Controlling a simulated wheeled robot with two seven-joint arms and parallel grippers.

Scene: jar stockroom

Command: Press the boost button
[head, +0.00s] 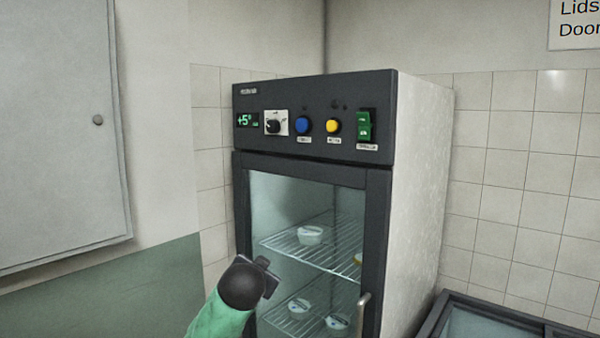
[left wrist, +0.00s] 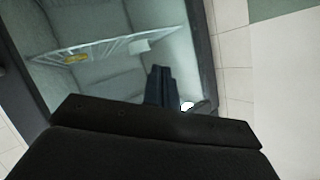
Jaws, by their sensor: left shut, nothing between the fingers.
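The control panel (head: 350,90) runs across the top of a dark-framed glass-door fridge. It carries a blue round button (head: 303,125) and a yellow round button (head: 334,126), each with a small label that is too small to read, so I cannot tell which is boost. My left gripper (head: 267,270) is in front of the glass door, below the panel and apart from the buttons. In the left wrist view its fingers (left wrist: 160,88) are shut and empty, with the glass door beyond. My right gripper is not in view.
The panel also has a green +5° display (head: 246,120), a black knob (head: 272,126) and a green rocker switch (head: 365,126). The door handle (head: 363,312) sticks out at lower right. White tubs (head: 310,235) stand on wire shelves inside. A dark-rimmed unit (head: 500,312) stands at right.

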